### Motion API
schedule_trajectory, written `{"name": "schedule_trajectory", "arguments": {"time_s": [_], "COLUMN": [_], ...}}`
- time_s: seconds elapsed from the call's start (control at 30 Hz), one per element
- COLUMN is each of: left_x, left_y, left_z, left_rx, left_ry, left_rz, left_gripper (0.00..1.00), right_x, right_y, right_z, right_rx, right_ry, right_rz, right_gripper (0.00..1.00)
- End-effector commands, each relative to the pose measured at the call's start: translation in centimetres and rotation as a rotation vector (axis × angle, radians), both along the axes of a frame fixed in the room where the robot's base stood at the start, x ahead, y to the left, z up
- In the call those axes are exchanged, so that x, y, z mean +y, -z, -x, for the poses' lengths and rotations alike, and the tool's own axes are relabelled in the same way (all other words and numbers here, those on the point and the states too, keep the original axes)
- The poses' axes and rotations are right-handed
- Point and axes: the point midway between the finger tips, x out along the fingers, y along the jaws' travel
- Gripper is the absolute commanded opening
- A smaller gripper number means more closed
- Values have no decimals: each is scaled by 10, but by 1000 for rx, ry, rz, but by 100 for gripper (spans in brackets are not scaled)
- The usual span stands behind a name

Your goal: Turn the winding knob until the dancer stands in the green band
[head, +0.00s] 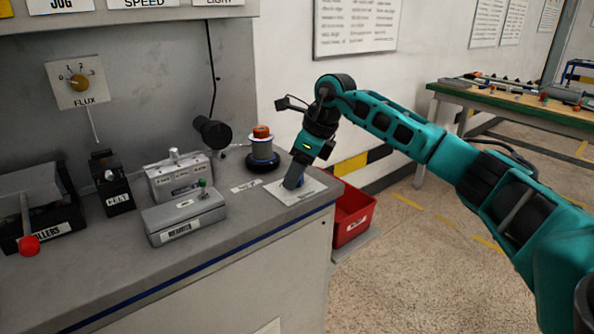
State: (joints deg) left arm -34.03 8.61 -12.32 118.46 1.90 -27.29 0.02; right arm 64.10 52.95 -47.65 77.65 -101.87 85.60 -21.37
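My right gripper (293,184) points down onto a pale square plate (310,191) at the right end of the grey bench. I cannot make out a dancer or a green band. My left gripper is not in view.
A spool with an orange top (262,147) stands behind my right gripper. Another grey box (180,176), a black BELT unit (112,183) and a red-handled ROLLERS lever (28,244) are on the bench (110,275). A red bin (352,215) stands beyond its right edge.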

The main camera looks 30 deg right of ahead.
Motion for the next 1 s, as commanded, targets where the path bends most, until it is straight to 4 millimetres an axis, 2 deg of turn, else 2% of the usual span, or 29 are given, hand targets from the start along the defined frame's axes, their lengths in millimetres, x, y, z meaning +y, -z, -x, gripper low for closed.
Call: {"name": "schedule_trajectory", "arguments": {"time_s": [0.07,0.43,0.77,1.0], "left_x": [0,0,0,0], "left_y": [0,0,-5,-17], "left_z": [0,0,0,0], "left_rx": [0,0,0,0], "left_ry": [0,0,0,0], "left_rz": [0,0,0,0], "left_gripper": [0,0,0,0], "right_x": [0,0,0,1], "right_y": [0,-1,-2,-3], "right_z": [0,0,0,1], "right_rx": [0,0,-1,-1], "right_ry": [0,0,49,200], "right_rz": [0,0,1,1], "right_gripper": [46,11,11,11]}}
